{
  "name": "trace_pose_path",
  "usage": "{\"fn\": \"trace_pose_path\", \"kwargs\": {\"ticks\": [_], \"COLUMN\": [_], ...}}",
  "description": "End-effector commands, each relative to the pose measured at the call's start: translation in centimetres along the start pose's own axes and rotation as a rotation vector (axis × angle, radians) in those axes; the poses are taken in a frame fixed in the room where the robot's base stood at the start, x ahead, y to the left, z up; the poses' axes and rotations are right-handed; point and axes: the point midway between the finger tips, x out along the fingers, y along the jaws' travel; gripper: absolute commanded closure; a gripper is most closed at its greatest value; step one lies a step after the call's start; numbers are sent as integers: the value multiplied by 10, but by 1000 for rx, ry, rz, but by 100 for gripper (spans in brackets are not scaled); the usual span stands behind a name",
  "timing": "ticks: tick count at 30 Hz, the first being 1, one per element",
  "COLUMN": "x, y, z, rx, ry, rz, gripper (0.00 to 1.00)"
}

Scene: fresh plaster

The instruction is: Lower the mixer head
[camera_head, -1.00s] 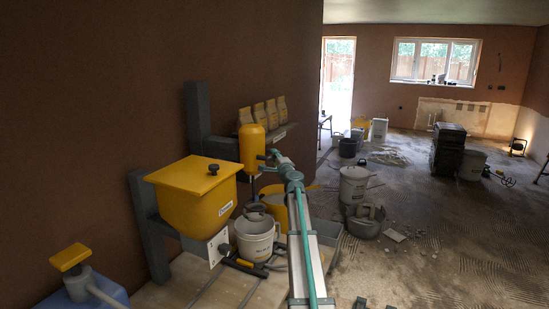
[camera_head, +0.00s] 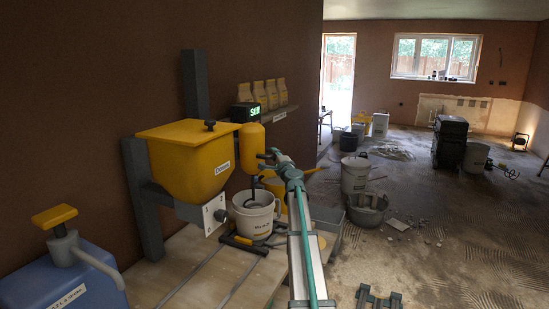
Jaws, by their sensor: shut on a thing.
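The mixer head (camera_head: 251,148) is an upright yellow cylinder near the wall, left of centre. A dark stirring shaft (camera_head: 253,184) hangs below it into the mouth of a white bucket (camera_head: 253,217). How deep its lower end reaches is hidden by the bucket wall. My gripper (camera_head: 265,157) reaches in from the right and is shut at the right side of the head, seemingly on its handle. The handle is too small and too covered to make out clearly.
A yellow hopper (camera_head: 190,160) stands close on the left, with a blue canister (camera_head: 65,277) in front. Several bags (camera_head: 271,95) stand on a wall shelf (camera_head: 276,115) behind. A white pail (camera_head: 354,174) and grey bucket (camera_head: 367,208) stand right of my arm. Open floor lies farther right.

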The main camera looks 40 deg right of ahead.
Motion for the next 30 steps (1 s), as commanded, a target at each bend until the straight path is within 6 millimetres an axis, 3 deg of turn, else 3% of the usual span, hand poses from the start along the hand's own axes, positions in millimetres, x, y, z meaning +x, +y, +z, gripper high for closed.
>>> {"fn": "trace_pose_path", "kwargs": {"ticks": [1, 7, 24, 25, 29, 30], "x": [-4, -7, -9, -9, -9, -9], "y": [21, 45, 55, 55, 55, 54], "z": [-3, -6, -7, -7, -7, -7], "rx": [0, 0, 0, 0, 0, 0], "ry": [-1, -1, -1, -1, 0, 0], "rz": [1, 1, 4, 4, 3, 3], "gripper": [100, 100, 100, 75, 54, 52]}}
